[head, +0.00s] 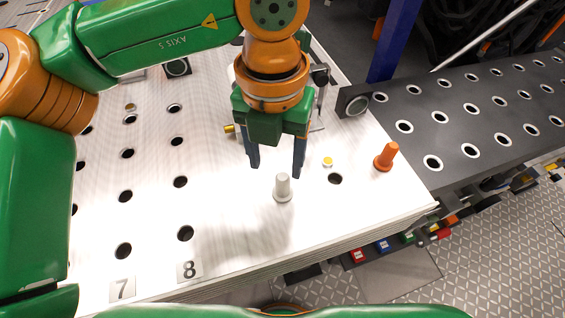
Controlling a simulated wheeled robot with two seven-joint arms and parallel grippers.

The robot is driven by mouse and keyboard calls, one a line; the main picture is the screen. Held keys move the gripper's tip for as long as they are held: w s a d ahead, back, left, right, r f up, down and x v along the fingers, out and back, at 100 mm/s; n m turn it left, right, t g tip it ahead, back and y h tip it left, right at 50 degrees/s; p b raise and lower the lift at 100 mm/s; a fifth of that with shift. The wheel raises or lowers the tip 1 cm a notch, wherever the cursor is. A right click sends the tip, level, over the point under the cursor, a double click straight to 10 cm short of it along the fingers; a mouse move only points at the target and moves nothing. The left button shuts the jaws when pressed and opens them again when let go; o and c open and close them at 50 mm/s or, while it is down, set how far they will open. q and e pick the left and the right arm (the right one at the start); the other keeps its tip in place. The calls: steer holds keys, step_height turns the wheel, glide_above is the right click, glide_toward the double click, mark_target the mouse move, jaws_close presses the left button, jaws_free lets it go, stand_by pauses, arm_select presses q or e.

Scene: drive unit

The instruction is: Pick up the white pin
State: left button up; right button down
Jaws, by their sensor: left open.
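The white pin (283,188) stands upright on the white perforated table top (230,220), near its front right part. My left gripper (276,170) hangs above and just behind the pin in the picture, pointing down. Its two dark blue fingers are apart, with nothing held between them. My right gripper is not in view.
An orange pin (386,157) stands to the right, near a yellow-topped peg (328,161) and an empty hole (335,178). A dark perforated plate (460,110) lies beyond the right edge. Number labels 7 (122,289) and 8 (188,270) mark rows of holes.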

mark_target(283, 176)
arm_select(q)
steer(key=shift+s+d+f+p, duration=0.25)
steer(key=shift+s+f+p, duration=0.1)
steer(key=shift+f+p, duration=0.2)
steer(key=shift+s+d+f+p, duration=0.2)
steer(key=shift+s+f+p, duration=0.15)
steer(key=shift+f+p, duration=0.15)
steer(key=f, duration=0.3)
steer(key=shift+w+d, duration=0.1)
steer(key=shift+w, duration=0.2)
steer(key=shift+w+f, duration=0.15)
steer(key=shift+w, duration=0.15)
steer(key=shift+s, duration=0.25)
steer(key=c, duration=0.9)
steer(key=shift+w, duration=0.15)
jaws_close()
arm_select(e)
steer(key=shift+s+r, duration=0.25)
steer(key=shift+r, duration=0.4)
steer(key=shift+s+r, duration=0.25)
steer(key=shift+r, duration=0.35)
